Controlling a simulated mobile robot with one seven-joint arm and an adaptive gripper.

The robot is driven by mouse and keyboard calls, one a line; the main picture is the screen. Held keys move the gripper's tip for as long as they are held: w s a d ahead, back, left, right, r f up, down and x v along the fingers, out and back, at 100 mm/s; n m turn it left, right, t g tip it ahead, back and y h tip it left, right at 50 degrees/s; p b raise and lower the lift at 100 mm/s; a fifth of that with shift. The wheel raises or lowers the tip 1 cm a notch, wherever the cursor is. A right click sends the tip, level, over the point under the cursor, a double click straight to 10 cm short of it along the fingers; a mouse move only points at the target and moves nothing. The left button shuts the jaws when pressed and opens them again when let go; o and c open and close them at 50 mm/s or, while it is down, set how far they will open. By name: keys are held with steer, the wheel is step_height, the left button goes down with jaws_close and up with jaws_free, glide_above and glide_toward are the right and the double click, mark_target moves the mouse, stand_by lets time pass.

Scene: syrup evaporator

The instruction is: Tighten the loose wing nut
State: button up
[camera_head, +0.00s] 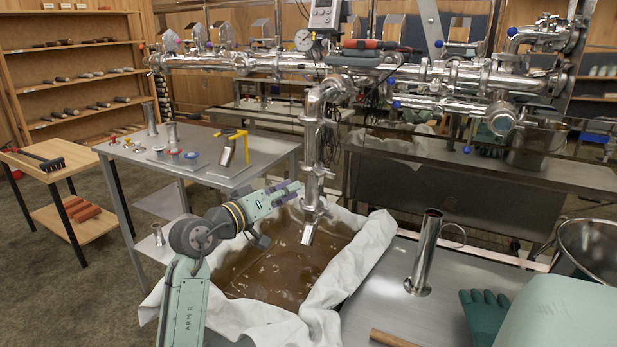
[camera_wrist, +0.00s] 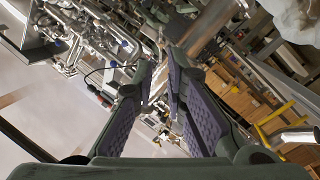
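A vertical steel pipe (camera_head: 311,145) hangs from the polished pipework, with clamp joints along it and a short angled spout at its lower end. A lower clamp (camera_head: 315,207) sits just above the spout. Small clamp hardware shows on the pipes, but I cannot tell which piece is the loose wing nut. My gripper (camera_head: 297,189) is beside the pipe's lower part, on its left; I cannot tell whether they touch. In the wrist view, my gripper (camera_wrist: 158,75) has its purple-padded fingers apart, with nothing seen held between them. Pipework (camera_wrist: 85,45) shows beyond, tilted.
A basin of brown liquid (camera_head: 270,270) lined with white cloth (camera_head: 365,250) lies below the spout. A steel cylinder (camera_head: 426,255) and green glove (camera_head: 484,315) are at right. A grey table (camera_head: 210,175) with small parts stands at left. Horizontal pipework (camera_head: 240,62) runs above.

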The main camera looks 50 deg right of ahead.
mark_target(315, 177)
steer(key=d+p, duration=0.1)
steer(key=d, duration=0.6)
steer(key=shift+w+d+p, duration=0.2)
steer(key=shift+d+p, duration=0.1)
steer(key=shift+p, duration=0.1)
steer(key=shift+c, duration=0.3)
jaws_close()
steer(key=shift+f+m+b, duration=0.15)
steer(key=shift+m+b, duration=0.15)
steer(key=shift+b, duration=0.35)
steer(key=m+b, duration=0.1)
steer(key=b, duration=0.1)
steer(key=shift+f+m+b, duration=0.1)
steer(key=shift+m+b, duration=0.25)
steer(key=shift+m, duration=0.05)
steer(key=m+b, duration=0.3)
steer(key=b, duration=0.1)
steer(key=shift+s+r+m, duration=0.15)
steer(key=shift+r+m, duration=0.1)
steer(key=shift+m, duration=0.05)
